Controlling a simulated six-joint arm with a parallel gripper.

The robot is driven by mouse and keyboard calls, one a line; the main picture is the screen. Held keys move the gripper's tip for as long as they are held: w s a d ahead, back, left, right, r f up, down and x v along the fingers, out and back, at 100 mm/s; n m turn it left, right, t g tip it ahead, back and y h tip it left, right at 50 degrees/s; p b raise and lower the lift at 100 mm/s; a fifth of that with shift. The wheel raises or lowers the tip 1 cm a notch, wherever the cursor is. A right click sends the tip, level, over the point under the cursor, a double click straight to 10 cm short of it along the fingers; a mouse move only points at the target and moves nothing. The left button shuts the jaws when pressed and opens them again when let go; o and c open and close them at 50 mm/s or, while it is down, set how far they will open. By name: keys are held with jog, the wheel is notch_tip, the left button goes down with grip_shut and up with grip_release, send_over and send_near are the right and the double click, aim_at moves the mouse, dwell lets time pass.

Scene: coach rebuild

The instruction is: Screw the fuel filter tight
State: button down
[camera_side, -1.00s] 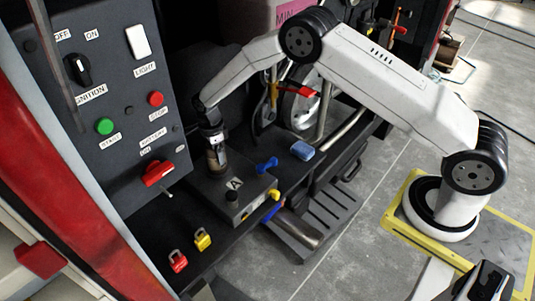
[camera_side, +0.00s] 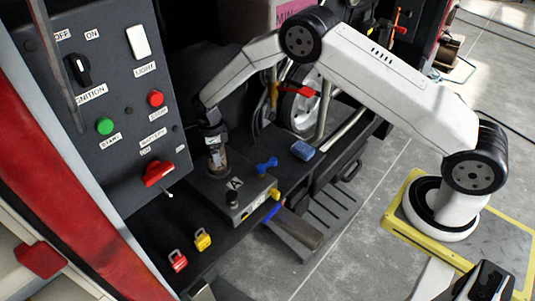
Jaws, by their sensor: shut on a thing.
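The fuel filter (camera_side: 217,160) is a small, dark brownish cylinder standing upright at the back of a dark grey block marked "A" (camera_side: 252,203). My gripper (camera_side: 213,143) reaches down from above and is shut on the filter's upper part. The fingers hide the top of the filter. The filter's lower end meets the block, but I cannot tell how deep it sits in it.
A blue wing-shaped piece (camera_side: 267,163) and a blue sponge (camera_side: 303,150) lie right of the block. Red (camera_side: 178,260) and yellow (camera_side: 202,239) padlocks are at the front left. The switch panel (camera_side: 125,85) stands close at left.

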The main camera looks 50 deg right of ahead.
jog(key=m, duration=0.2)
jog(key=r+m, duration=0.1)
jog(key=m, duration=0.1)
jog(key=shift+w+a, duration=0.2)
jog(key=shift+a, duration=0.2)
jog(key=shift+m, duration=0.4)
jog(key=shift+r+m, duration=0.1)
jog(key=shift+m, duration=1.3)
grip_release()
jog(key=shift+s+d+f, duration=0.1)
jog(key=shift+s+f, duration=0.1)
jog(key=shift+r, duration=0.15)
jog(key=shift+d+r, duration=0.1)
jog(key=shift+r, duration=2.7)
